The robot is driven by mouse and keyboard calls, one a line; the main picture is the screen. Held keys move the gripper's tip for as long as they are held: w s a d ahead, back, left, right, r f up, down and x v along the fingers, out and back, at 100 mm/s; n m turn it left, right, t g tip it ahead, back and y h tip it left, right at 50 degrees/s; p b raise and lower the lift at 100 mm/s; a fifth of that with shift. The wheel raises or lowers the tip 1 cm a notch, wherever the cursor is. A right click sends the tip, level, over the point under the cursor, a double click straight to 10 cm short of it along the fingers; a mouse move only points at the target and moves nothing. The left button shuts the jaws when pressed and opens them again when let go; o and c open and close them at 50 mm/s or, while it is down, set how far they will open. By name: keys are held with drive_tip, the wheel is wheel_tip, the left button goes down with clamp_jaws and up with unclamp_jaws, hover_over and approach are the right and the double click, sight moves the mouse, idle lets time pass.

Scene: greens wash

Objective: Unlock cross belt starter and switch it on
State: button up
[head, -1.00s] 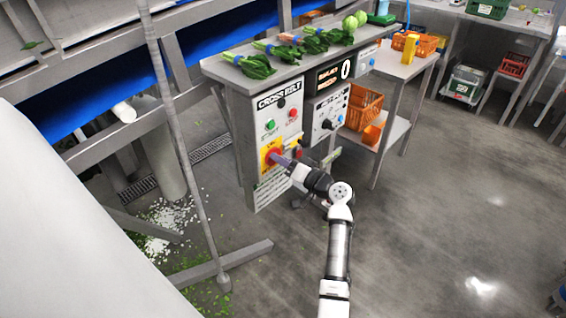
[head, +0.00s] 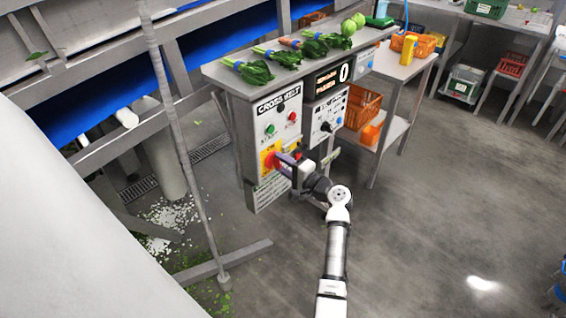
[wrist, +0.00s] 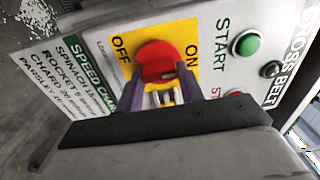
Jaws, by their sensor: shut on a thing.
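The cross belt starter is a grey-white panel (head: 263,188) on the front of a metal cabinet. It carries a red rotary knob (head: 270,161) on a yellow plate (wrist: 189,40) marked OFF and ON. My gripper (head: 279,160) is at the knob; in the wrist view its two purple-grey fingers (wrist: 160,92) straddle the red knob (wrist: 155,60) and are shut on it. Small pale and yellow parts show between the fingers; I cannot tell what they are. A green START button (wrist: 247,43) and a red button (head: 292,117) sit above the knob. I cannot tell the knob's exact setting.
Leafy green bunches (head: 255,72) lie on the cabinet top (head: 222,72). A second control panel (head: 327,118) with a display stands to the right, with orange crates (head: 362,106) beyond. A slanted metal post (head: 185,150) stands left.

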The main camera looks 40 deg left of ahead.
drive_tip(key=shift+m, duration=0.3)
drive_tip(key=o, duration=1)
drive_tip(key=s+d+b, duration=0.1)
drive_tip(key=d+b, duration=0.2)
drive_tip(key=d, duration=1.1)
drive_tip(key=shift+a, duration=0.1)
